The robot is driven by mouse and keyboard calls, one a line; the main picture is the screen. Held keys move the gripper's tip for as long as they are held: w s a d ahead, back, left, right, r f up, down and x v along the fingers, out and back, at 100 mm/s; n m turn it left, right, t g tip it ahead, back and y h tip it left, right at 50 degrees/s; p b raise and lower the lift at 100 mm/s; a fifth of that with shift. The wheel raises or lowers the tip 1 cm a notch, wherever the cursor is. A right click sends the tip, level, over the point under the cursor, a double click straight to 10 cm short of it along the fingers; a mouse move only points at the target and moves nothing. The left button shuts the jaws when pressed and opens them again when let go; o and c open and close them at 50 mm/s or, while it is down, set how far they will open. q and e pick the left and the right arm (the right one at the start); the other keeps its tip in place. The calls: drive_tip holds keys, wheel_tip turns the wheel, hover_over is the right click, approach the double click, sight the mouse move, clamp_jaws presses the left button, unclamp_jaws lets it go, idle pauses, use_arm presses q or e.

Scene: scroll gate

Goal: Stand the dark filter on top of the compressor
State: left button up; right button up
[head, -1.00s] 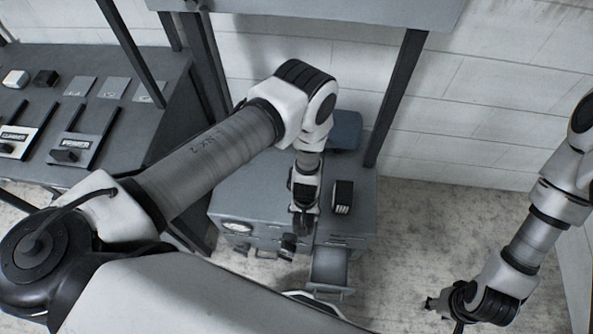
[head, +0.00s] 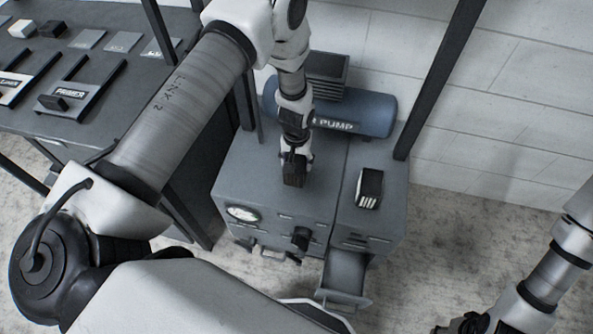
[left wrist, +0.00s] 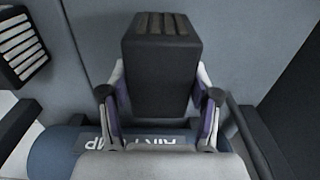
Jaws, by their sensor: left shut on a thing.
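My left gripper (head: 295,158) is shut on a dark block-shaped filter (head: 294,175), over the left part of the grey cabinet top. In the left wrist view the filter (left wrist: 160,75) sits upright between both fingers, with dull brownish slats on its end. I cannot tell whether it touches the cabinet. The compressor is a blue tank (head: 365,112) marked PUMP, with a dark ribbed block (head: 327,70) on top, at the back of the cabinet. The tank (left wrist: 60,155) also shows low in the left wrist view. My right gripper (head: 468,324) is cut off at the bottom edge.
A second dark block with white slats (head: 368,188) stands on the cabinet's right part (head: 350,215). It also shows in the left wrist view (left wrist: 20,45). A drawer (head: 345,280) hangs open at the front. Dark posts flank the cabinet; a bench (head: 95,105) stands left.

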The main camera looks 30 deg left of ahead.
use_arm(q)
wheel_tip(320, 180, down, 3)
drive_tip(key=shift+s+f+b, duration=0.15)
drive_tip(key=shift+b, duration=0.95)
drive_tip(key=shift+f, duration=0.1)
drive_tip(key=o, duration=1.2)
drive_tip(key=shift+o, duration=0.2)
